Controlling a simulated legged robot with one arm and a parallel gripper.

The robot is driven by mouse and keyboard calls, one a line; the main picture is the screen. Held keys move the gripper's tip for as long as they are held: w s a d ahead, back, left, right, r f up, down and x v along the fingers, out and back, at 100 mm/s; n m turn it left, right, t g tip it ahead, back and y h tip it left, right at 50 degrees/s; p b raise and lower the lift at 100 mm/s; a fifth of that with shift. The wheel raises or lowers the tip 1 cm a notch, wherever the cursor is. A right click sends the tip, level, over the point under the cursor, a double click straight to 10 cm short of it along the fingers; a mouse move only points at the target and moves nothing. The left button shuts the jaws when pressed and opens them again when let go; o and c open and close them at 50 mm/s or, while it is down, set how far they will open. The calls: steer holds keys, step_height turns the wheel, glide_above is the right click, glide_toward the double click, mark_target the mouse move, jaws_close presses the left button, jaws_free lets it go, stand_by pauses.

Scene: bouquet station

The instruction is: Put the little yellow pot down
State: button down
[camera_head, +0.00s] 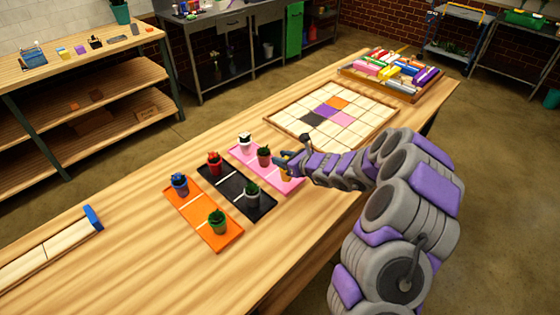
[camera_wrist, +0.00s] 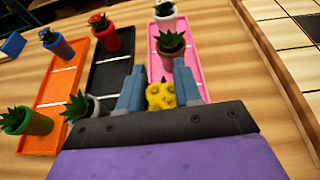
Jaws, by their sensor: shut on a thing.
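My gripper (camera_wrist: 158,84) is shut on the little yellow pot (camera_wrist: 161,97), which sits between its two blue-grey fingers. In the head view my gripper (camera_head: 288,165) is at the near right end of the pink tray (camera_head: 270,175), and a bit of the yellow pot (camera_head: 285,175) shows below it. I cannot tell whether the pot touches the tray. A white pot (camera_head: 245,145) and a brown pot (camera_head: 264,157) with plants stand on the pink tray, beyond my gripper.
A black tray (camera_head: 228,188) holds a red pot (camera_head: 214,168) and a grey pot (camera_head: 252,196). An orange tray (camera_head: 198,217) holds a blue pot (camera_head: 180,186) and a green pot (camera_head: 217,226). A tiled board (camera_head: 365,107) lies to the right.

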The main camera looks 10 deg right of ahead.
steer(key=w+f+b, duration=0.1)
steer(key=f, duration=0.1)
steer(key=w+f, duration=0.2)
steer(key=shift+b, duration=0.35)
steer(key=shift+r, duration=0.15)
steer(key=c, duration=0.8)
jaws_free()
